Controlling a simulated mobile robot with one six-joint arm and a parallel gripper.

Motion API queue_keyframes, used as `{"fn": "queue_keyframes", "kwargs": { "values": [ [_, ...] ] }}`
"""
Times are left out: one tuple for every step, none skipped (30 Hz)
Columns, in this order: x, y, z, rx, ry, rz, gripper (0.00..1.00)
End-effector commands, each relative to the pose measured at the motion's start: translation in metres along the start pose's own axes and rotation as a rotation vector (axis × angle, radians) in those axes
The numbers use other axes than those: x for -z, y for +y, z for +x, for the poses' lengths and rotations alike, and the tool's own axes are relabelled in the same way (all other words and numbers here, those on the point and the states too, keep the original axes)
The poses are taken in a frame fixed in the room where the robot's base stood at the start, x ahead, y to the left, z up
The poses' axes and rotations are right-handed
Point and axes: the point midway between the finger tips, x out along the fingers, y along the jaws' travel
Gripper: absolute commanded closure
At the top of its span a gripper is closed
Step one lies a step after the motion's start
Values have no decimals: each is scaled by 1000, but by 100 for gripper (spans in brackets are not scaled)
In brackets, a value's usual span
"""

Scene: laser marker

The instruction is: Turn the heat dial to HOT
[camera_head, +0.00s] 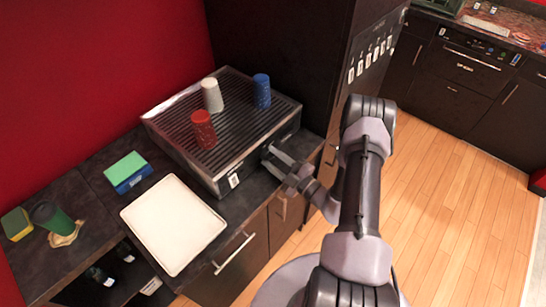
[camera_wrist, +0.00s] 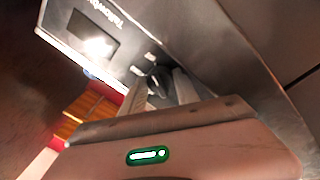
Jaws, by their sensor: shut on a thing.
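The silver machine (camera_head: 170,146) has a ribbed top and stands on the dark counter. Its front panel (camera_wrist: 122,62) fills the upper part of the wrist view, tilted, with a dark glossy window and partly readable lettering. The heat dial (camera_wrist: 157,78) is a small dark knob on that panel, with small white labels beside it. My gripper (camera_wrist: 160,88) is shut on the dial, one finger on each side. In the head view my gripper (camera_head: 272,158) is at the right part of the machine's front, and the dial is hidden there. The dial's setting cannot be read.
A red cup (camera_head: 203,130), a white cup (camera_head: 212,95) and a blue cup (camera_head: 262,91) stand on the machine. A cream tray (camera_head: 172,225), a green-topped blue box (camera_head: 128,172) and a green cup (camera_head: 50,217) are at left. A tall dark cabinet (camera_head: 290,50) stands behind. Floor at right is clear.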

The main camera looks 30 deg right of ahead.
Motion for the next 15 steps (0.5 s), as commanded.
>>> {"fn": "queue_keyframes", "kwargs": {
  "values": [
    [1,0,0,1,-1,21,100],
    [1,0,0,1,-2,34,100],
    [1,0,0,0,-4,50,100],
    [1,-1,0,0,-4,60,100],
    [1,-1,0,0,-5,69,100],
    [1,-1,0,0,-6,82,100],
    [1,-1,0,0,-7,89,100],
    [1,-1,0,0,-7,95,100],
    [0,-1,0,-1,-8,102,100],
    [0,-1,0,-1,-8,107,100],
    [0,-1,0,-1,-9,111,100],
    [0,-1,0,-1,-9,115,100],
    [0,-1,0,-1,-9,118,100],
    [0,-1,0,-1,-9,120,100],
    [0,-1,0,-1,-9,121,100]
  ]
}}
